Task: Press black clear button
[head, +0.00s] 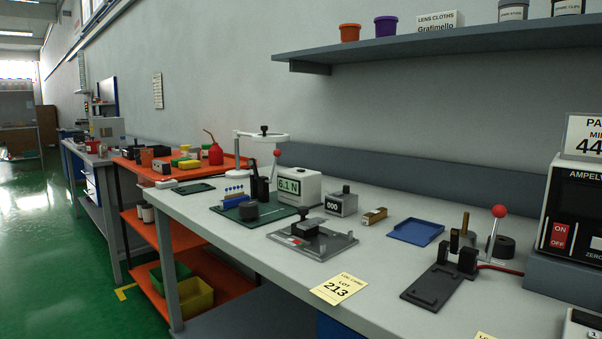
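No button labelled "clear" is legible in the head view. The boxed instrument (578,190) at the right edge has a black front, a red ON/OFF switch (559,236) and a "ZERO" label, and is cut off by the frame. A small grey counter (341,204) reading 000, with a dark knob on top, stands mid-bench. A white display box (297,188) reading 6.1 N stands left of it. Neither of my grippers is in view.
The grey bench (390,275) holds a metal plate fixture (340,244), a blue tray (415,231), a brass block (374,216) and a black lever fixture (432,287) with a red ball knob. A shelf (400,46) overhangs the back. The bench's front middle is mostly clear.

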